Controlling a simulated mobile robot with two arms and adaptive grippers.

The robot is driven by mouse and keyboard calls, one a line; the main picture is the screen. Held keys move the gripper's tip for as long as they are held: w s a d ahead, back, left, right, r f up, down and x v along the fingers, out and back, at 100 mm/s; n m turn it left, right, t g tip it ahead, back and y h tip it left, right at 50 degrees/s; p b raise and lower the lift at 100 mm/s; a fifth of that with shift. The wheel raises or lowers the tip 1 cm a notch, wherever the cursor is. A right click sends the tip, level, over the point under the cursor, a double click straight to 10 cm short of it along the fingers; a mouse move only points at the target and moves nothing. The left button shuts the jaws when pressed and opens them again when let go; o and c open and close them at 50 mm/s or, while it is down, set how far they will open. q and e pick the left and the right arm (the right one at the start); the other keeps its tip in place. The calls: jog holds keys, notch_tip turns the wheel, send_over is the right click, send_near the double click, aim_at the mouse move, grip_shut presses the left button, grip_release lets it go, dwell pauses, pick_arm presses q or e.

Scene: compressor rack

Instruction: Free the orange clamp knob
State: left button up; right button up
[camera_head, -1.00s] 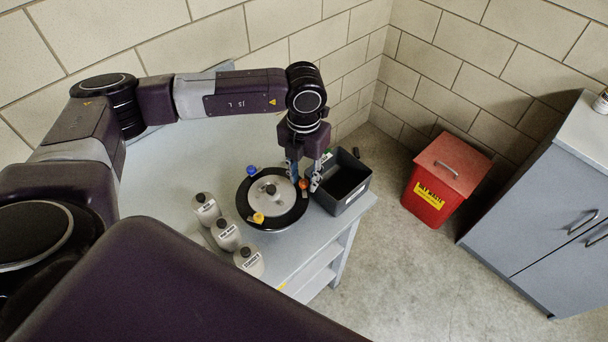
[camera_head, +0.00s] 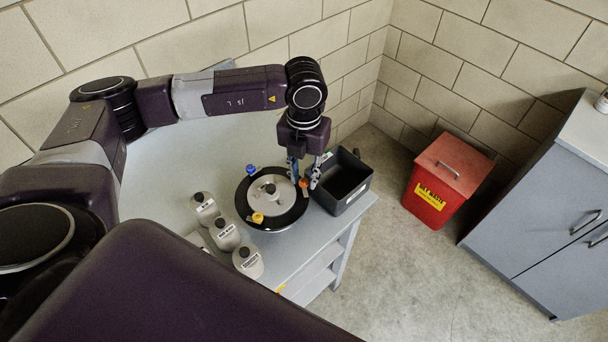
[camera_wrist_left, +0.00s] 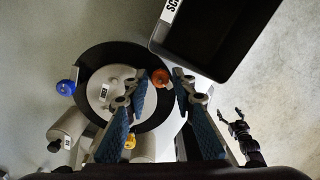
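The orange clamp knob (camera_head: 303,183) sits on the right rim of a round black-edged unit (camera_head: 246,215) with a pale top. In the left wrist view the knob (camera_wrist_left: 160,76) lies between the two fingertips of my left gripper (camera_wrist_left: 159,80), with room visible at both sides. My left gripper (camera_head: 304,177) points down at the knob, its fingers apart. A blue knob (camera_head: 251,169) and a yellow knob (camera_head: 257,217) sit elsewhere on the rim. My right gripper (camera_wrist_left: 229,114) shows small at the right of the left wrist view, its fingers apart and empty.
A black open bin (camera_head: 358,195) stands close right of the unit, near my left gripper. Several labelled grey bottles (camera_head: 226,235) stand to its left on the pale bench (camera_head: 165,170). A red waste can (camera_head: 430,195) and grey cabinet (camera_head: 540,225) stand beyond clear floor.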

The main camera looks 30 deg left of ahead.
aim_at(304, 181)
pick_arm(q)
jog(key=shift+o, duration=0.7)
notch_tip(304, 181, up, 12)
dwell(0.5)
